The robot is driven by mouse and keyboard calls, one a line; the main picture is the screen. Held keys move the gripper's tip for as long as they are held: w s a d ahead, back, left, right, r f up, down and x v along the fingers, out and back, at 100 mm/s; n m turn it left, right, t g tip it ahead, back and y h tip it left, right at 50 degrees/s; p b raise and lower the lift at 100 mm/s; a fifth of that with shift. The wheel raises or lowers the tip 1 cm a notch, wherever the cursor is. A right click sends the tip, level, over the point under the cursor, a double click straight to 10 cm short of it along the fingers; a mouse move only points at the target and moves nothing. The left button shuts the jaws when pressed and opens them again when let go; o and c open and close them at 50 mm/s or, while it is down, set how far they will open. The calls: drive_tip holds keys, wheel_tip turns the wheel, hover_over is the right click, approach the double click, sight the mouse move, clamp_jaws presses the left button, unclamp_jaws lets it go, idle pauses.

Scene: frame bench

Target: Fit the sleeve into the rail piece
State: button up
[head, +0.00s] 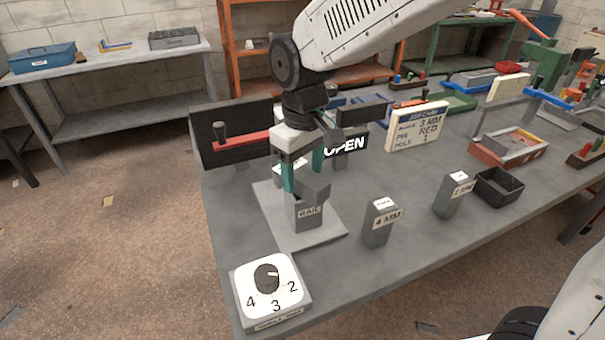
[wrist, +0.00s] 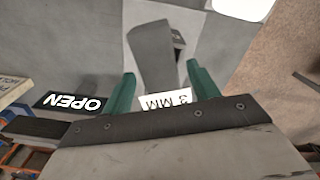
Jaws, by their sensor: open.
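The rail piece (head: 307,214) is a grey block marked RAIL, standing on a light grey plate (head: 265,213). My gripper (head: 303,180) is right above it, its two green fingers apart. In the wrist view a grey tapered block (wrist: 150,55) lies between and beyond the fingertips, with a white 3 MM label (wrist: 167,100) at its near end. This looks like the sleeve at the rail piece; how deep it sits cannot be told. Two other grey pieces stand on the bench, one marked 4 MM (head: 379,223) and one 2 MM (head: 453,195).
A dial (head: 268,285) with 4, 3 and 2 is at the front corner. A red lever (head: 235,141) and an OPEN sign (head: 345,145) are behind the gripper. A dark bin (head: 499,188) is to the right.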

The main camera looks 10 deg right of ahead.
sight(304, 174)
wheel_tip(304, 174, up, 12)
drive_tip(key=shift+f, duration=0.15)
drive_tip(key=s+d+f+m, duration=0.2)
drive_tip(key=s+d+m, duration=0.1)
drive_tip(key=s+d, duration=0.6)
drive_tip(key=s+d+f+m+t, duration=0.1)
drive_tip(key=s+d+f+m, duration=0.2)
drive_tip(key=s+d, duration=0.7)
drive_tip(key=shift+s+d+m, duration=0.25)
drive_tip(key=shift+d+m, duration=0.55)
drive_tip(key=shift+o, duration=0.4)
drive_tip(key=shift+f, duration=0.1)
